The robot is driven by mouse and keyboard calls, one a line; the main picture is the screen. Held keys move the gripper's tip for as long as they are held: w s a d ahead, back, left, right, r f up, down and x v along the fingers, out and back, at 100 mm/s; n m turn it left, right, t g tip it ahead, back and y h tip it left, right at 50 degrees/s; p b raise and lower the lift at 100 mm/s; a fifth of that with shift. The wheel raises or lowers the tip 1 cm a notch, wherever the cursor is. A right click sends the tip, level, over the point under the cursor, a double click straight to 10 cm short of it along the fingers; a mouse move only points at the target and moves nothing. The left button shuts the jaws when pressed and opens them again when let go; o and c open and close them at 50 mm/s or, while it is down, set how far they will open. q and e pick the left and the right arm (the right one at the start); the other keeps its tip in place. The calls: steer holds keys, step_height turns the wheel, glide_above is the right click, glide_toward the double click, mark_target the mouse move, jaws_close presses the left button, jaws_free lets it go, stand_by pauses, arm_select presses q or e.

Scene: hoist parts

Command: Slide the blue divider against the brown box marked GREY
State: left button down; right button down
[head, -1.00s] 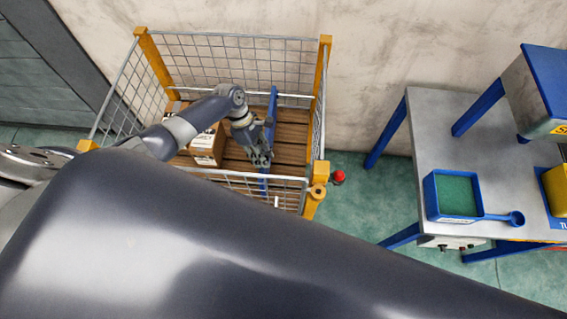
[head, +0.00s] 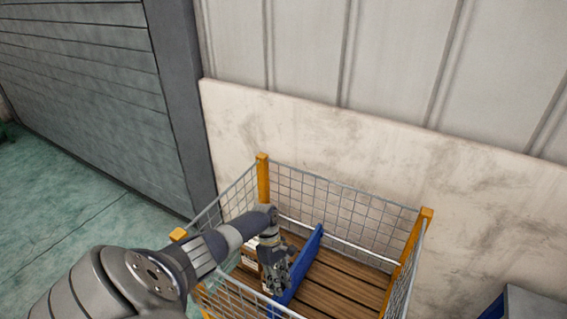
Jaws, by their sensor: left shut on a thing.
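The blue divider (head: 308,255) stands upright across the wire cage, left of its middle. My left gripper (head: 275,283) is down inside the cage at the divider's left face, shut on the divider. A brown box (head: 249,262) with a pale label sits at the cage's left side, largely behind my left arm. Its label is too small to read. My arm and gripper cover the space between box and divider, so I cannot tell whether they touch. My right gripper is not in view.
The wire cage (head: 405,262) has yellow corner posts and mesh walls around the divider. The wooden slatted floor (head: 345,287) right of the divider is bare. A wall stands behind the cage, and a grey shutter is at the left. A blue and grey edge shows at bottom right.

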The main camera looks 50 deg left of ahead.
arm_select(q)
steer(key=shift+a, duration=0.1)
steer(key=c, duration=1.3)
jaws_free()
steer(key=shift+r, duration=0.1)
steer(key=v, duration=1.1)
steer(key=shift+a+r, duration=0.2)
steer(key=shift+r, duration=0.15)
